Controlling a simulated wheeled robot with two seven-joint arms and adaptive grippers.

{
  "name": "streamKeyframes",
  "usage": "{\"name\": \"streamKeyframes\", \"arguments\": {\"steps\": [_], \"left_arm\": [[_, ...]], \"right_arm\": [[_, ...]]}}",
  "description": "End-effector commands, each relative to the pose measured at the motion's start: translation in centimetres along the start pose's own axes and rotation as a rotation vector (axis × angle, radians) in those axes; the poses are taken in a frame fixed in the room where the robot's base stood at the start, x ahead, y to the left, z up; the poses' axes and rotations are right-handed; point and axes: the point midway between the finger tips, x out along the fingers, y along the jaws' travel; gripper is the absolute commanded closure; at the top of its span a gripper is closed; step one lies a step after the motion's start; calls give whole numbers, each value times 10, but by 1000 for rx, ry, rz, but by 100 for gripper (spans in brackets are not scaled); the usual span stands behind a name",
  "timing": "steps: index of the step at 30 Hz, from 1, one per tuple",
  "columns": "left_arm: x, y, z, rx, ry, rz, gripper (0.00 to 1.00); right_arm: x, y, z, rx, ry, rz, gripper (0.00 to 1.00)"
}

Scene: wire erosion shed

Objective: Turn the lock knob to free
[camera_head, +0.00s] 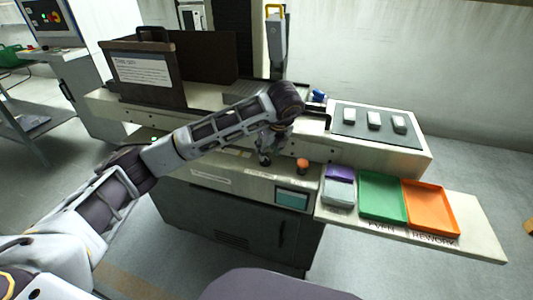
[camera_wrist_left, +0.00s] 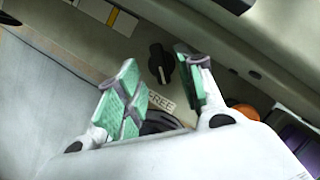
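The lock knob (camera_wrist_left: 160,63) is a black rotary knob on the beige front panel, seen in the left wrist view. A label reading FREE (camera_wrist_left: 160,102) sits just below it in that view. The knob's grip bar runs roughly up and down in the picture. My left gripper (camera_wrist_left: 157,78) is open, its green-padded fingers on either side of the knob's line of sight. I see no contact with the knob. In the head view my left gripper (camera_head: 268,145) hangs over the machine's front panel and largely hides the knob area. My right gripper is out of view.
An orange button (camera_head: 302,165) stands right of the gripper, with a small screen (camera_head: 292,200) below. A shelf on the right holds a green tray (camera_head: 382,212) and an orange tray (camera_head: 431,230). A dark panel with a sign (camera_head: 145,68) stands upright at the back left.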

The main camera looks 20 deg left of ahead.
Motion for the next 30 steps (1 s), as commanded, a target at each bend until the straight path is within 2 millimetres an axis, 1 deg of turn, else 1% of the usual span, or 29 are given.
{"name": "streamKeyframes", "arguments": {"steps": [1, 4, 12, 24, 30], "left_arm": [[-9, -1, 0, 1, 0, -3, 62], [-24, -1, 0, 1, -2, -4, 62], [-49, 0, 1, 0, -3, -3, 62], [-75, 0, 1, -1, -2, -2, 62], [-81, 0, 1, 0, -1, 0, 62]], "right_arm": [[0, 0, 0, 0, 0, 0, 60], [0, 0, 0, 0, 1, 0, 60], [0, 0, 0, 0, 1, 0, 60], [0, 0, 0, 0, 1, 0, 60], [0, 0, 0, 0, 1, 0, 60]]}}
